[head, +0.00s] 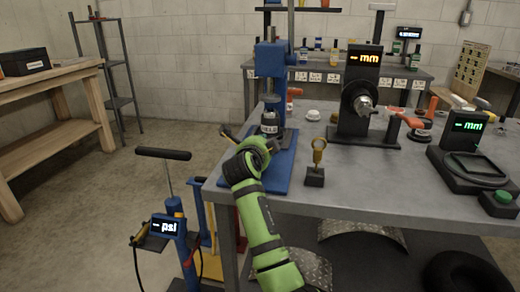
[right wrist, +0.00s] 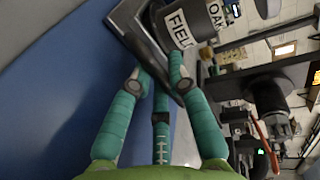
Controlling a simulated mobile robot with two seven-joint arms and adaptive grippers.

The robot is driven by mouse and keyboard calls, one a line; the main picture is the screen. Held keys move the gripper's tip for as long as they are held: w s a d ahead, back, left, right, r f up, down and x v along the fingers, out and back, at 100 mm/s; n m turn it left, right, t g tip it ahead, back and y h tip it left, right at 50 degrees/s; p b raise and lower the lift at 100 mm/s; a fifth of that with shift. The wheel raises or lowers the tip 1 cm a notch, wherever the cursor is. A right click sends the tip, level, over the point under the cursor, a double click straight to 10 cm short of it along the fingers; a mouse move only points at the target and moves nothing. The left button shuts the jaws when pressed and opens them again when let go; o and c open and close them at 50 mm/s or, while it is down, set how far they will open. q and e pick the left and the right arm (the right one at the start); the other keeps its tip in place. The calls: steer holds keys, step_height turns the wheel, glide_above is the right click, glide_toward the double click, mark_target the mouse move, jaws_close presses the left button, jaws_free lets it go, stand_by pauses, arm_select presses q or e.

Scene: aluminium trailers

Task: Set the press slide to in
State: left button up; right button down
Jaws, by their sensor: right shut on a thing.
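The blue press (head: 271,58) stands on a blue base plate (head: 284,172) at the left end of the grey table. A dark cylinder with a white label (head: 269,128) sits low in the press, under its ram. It also shows in the right wrist view (right wrist: 188,22), with "FIELD" and "OAK" on its labels. Beneath it is a dark grey plate (right wrist: 128,22), which looks like the press slide. My right gripper (right wrist: 158,78) is shut on the edge of this plate. In the head view my right gripper (head: 268,143) is at the front of the press, its fingers mostly hidden. My left gripper is out of view.
A small brass gauge on a stand (head: 317,160) is close right of my arm. A dark "mm" display unit (head: 364,88) stands behind it. Another "mm" unit (head: 465,155) is at the right. A "psi" pump (head: 170,222) stands left of the table (head: 380,185).

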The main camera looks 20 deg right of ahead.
steer(key=shift+r, duration=0.35)
steer(key=c, duration=1.4)
jaws_free()
steer(key=shift+w+d, duration=0.1)
steer(key=shift+w+f, duration=0.15)
steer(key=shift+f, duration=0.05)
steer(key=v, duration=0.7)
steer(key=shift+s, duration=0.25)
